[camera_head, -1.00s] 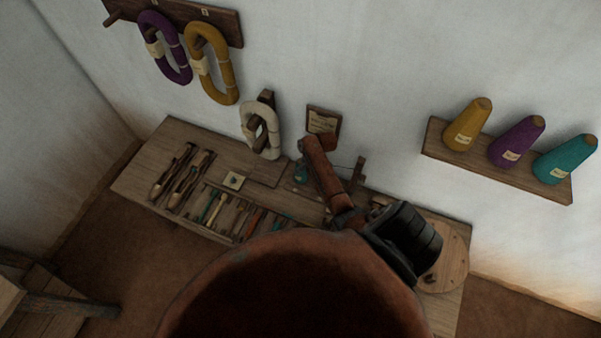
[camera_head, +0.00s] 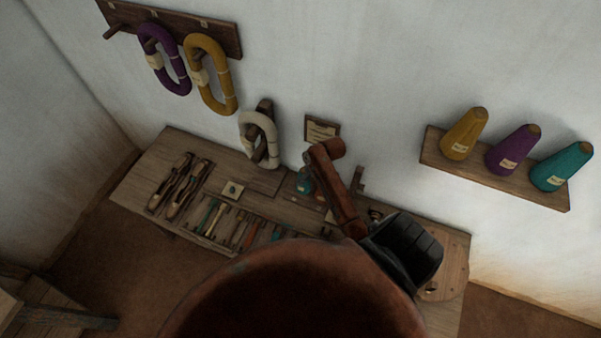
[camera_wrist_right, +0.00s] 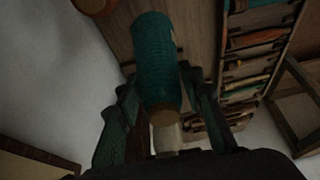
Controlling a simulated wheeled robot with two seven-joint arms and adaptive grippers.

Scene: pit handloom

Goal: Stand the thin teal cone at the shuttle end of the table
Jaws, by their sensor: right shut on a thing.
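A thin teal cone (camera_wrist_right: 155,55) with a brown band and pale tip lies between the fingers of my right gripper (camera_wrist_right: 157,78) in the right wrist view. The gripper is shut on it. In the head view my right gripper (camera_head: 408,248) shows as a dark block over the right part of the table (camera_head: 150,152); the cone cannot be made out there. The shuttles (camera_head: 180,187) lie at the table's left end. My left gripper is not in view.
A row of tools (camera_head: 232,224) lies along the table front. A white hank (camera_head: 262,140) and a small teal object (camera_head: 304,183) are at the back. A wall shelf (camera_head: 500,180) holds yellow, purple and teal cones. A pale card (camera_head: 232,190) lies near the shuttles.

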